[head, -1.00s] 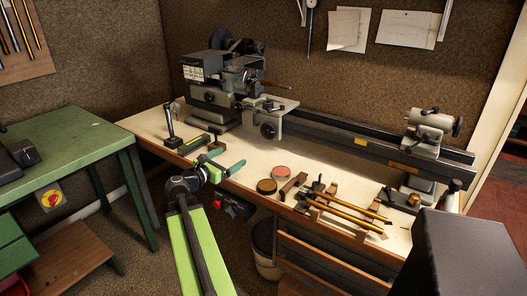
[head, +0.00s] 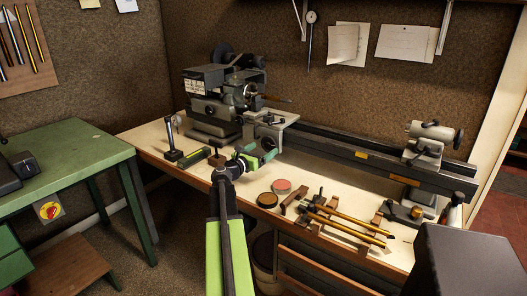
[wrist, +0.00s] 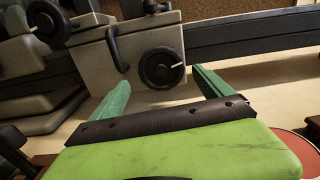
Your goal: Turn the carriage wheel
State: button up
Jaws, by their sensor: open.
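The carriage wheel (wrist: 162,68) is a small dark round handwheel with a pale handle pin, on the front of the grey lathe carriage (wrist: 105,68) in the wrist view. In the head view the wheel (head: 267,142) shows just behind my gripper (head: 262,151), partly covered by it. My gripper is open with nothing between its green fingers. In the wrist view the fingers (wrist: 160,80) point toward the carriage, one on each side of the wheel. The wheel appears in front of the fingertips; whether they touch it I cannot tell.
The lathe bed (head: 360,154) runs right to a tailstock (head: 425,142). Two round tins (head: 267,200), brass tubes (head: 345,225) and a dark stand (head: 172,142) lie on the bench. A green table (head: 70,158) stands at left.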

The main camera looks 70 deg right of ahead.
jog(key=shift+x, duration=1.1)
